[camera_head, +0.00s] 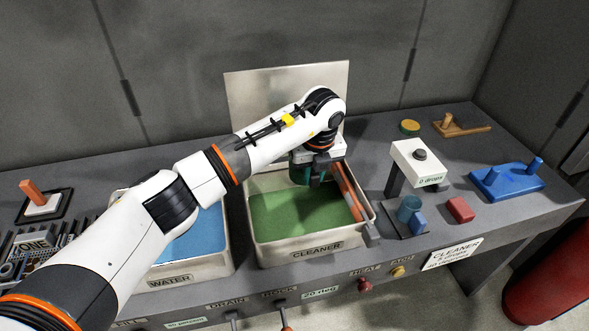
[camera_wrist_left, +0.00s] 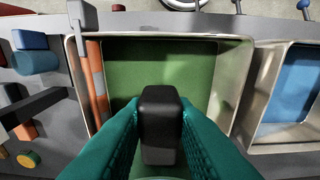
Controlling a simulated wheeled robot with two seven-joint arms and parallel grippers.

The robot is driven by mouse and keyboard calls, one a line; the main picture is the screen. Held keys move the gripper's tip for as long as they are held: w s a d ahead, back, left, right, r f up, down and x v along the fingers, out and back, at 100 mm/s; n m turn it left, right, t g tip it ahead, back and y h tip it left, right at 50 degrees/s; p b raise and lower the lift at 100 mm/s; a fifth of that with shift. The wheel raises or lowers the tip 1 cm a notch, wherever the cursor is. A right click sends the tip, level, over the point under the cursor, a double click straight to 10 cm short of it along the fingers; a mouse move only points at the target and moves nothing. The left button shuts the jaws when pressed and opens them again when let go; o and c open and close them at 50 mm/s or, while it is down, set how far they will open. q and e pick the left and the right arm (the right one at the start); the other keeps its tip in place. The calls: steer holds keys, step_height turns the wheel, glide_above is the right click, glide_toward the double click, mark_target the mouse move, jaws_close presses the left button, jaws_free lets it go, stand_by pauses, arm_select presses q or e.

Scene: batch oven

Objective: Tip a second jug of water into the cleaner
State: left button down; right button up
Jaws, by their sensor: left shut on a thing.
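The cleaner tank (camera_head: 257,232), a metal basin of green liquid labelled CLEANER, stands mid-bench; it fills the middle of the left wrist view (camera_wrist_left: 226,82). The water tank (camera_head: 226,262), holding blue liquid, is just left of it, partly behind my left arm. My left gripper (camera_head: 308,172) is over the back of the cleaner tank. Its teal fingers are shut on a black rounded block (camera_wrist_left: 160,115), which looks like a handle. I cannot make out a jug body or any pouring water. My right gripper is not in view.
A red-orange bar (camera_head: 348,190) runs along the cleaner's right rim. Right of it are a white dropper stand (camera_head: 415,160) reading 0 drops, a teal cup (camera_head: 408,210), a red block (camera_head: 460,209) and a blue stand (camera_head: 508,184). A metal panel (camera_head: 250,95) stands behind the tanks.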

arm_select(q)
steer(key=shift+w+d+f, duration=0.15)
steer(key=shift+w+d, duration=0.05)
steer(key=shift+w, duration=0.05)
steer(key=shift+s+a+f+b, duration=0.15)
steer(key=shift+f+b, duration=0.15)
steer(key=shift+f, duration=0.15)
steer(key=shift+f+b, duration=0.5)
steer(key=shift+f, duration=0.55)
steer(key=shift+w+d+f+n+t+h+b, duration=0.15)
steer(key=shift+d+f+t+h+b, duration=0.55)
steer(key=shift+h+b, duration=2.2)
steer(key=shift+w+a+f+n+t+h+b, duration=0.1)
steer(key=shift+f+n+t+h+b, duration=0.15)
steer(key=shift+t+h+b, duration=2.45)
steer(key=shift+w+d+f+n+g+h+b, duration=0.15)
steer(key=shift+d+f+g+h+b, duration=0.35)
steer(key=shift+h+b, duration=2.6)
arm_select(e)
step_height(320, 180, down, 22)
steer(key=b, duration=0.2)
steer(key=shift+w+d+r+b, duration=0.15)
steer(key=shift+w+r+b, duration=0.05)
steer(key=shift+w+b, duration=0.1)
